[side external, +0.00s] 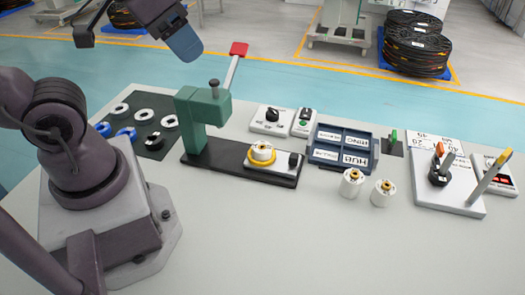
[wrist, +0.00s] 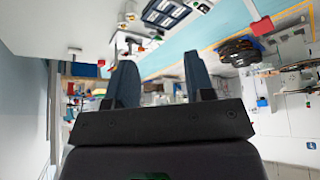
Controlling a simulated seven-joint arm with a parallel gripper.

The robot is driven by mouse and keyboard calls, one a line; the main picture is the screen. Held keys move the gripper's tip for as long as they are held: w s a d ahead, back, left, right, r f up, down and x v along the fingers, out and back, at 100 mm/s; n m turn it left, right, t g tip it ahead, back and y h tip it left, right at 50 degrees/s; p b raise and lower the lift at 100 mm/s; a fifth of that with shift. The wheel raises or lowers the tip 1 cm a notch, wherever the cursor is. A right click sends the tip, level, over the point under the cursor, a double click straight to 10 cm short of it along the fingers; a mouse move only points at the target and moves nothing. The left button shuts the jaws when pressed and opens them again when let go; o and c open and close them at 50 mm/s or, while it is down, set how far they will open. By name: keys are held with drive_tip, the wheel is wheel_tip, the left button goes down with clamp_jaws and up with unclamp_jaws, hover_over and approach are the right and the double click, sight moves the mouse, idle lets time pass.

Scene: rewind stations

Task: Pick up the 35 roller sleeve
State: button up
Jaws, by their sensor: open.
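Two white roller sleeves with brass-coloured centres stand upright on the table in the side view, one left (side external: 351,183) and one right (side external: 383,193). A third white sleeve-like piece (side external: 262,151) sits in a yellow ring on the press base. I cannot read a size on any of them, so I cannot tell which is the 35. My gripper (wrist: 160,75) is open in the wrist view, its two dark blue fingers apart with nothing held between them. In the side view its blue end shows high at the top left, well away from the sleeves.
A green press (side external: 204,115) with a red-ended lever stands left of the sleeves. A blue labelled tray (side external: 375,150) is behind them. A white fixture plate (side external: 455,200) with upright posts is at right. The front of the table is clear.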

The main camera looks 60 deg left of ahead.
drive_tip(key=o, duration=0.6)
